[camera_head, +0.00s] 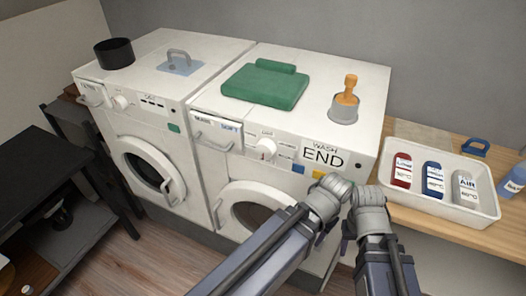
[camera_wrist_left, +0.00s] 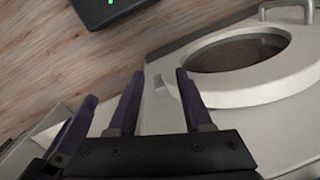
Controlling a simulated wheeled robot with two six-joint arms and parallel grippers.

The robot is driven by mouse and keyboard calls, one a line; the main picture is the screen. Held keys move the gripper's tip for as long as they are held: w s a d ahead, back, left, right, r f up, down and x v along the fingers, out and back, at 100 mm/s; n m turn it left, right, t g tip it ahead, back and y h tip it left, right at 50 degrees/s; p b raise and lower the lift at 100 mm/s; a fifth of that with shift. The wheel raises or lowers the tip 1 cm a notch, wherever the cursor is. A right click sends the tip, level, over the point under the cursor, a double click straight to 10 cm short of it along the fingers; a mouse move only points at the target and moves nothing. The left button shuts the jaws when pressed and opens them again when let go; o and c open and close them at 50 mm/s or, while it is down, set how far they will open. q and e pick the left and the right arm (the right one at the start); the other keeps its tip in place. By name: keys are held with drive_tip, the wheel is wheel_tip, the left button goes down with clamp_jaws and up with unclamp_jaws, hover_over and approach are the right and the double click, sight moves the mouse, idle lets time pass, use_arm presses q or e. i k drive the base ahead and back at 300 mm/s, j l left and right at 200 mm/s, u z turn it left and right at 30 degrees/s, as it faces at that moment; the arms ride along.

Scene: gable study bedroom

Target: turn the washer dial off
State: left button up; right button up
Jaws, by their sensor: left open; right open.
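The right washer (camera_head: 215,178) has a white dial (camera_head: 266,148) with a red mark on its front panel. Beside the dial is a display reading "WASH END" (camera_head: 323,156). The left washer (camera_head: 105,122) has its own white dial (camera_head: 121,102). My right gripper (camera_head: 348,236) hangs in front of the right washer's right end, open and apart from the dial. My left gripper (camera_wrist_left: 158,98) is open and empty in the left wrist view, with the round washer door (camera_wrist_left: 240,55) beyond it; in the head view its fingers are mostly hidden.
A folded green cloth (camera_head: 264,84) and an orange-handled tool (camera_head: 347,98) sit on the right washer. A black pot (camera_head: 115,53) stands on the left one. A dark table (camera_head: 40,175) stands left.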

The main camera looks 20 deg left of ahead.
sight(265, 148)
drive_tip(key=k+l, duration=0.15)
drive_tip(key=l, duration=0.2)
drive_tip(key=k+l+u, duration=0.1)
drive_tip(key=l, duration=0.3)
drive_tip(key=k+l, duration=0.25)
drive_tip(key=l+u, duration=0.05)
drive_tip(key=l, duration=0.05)
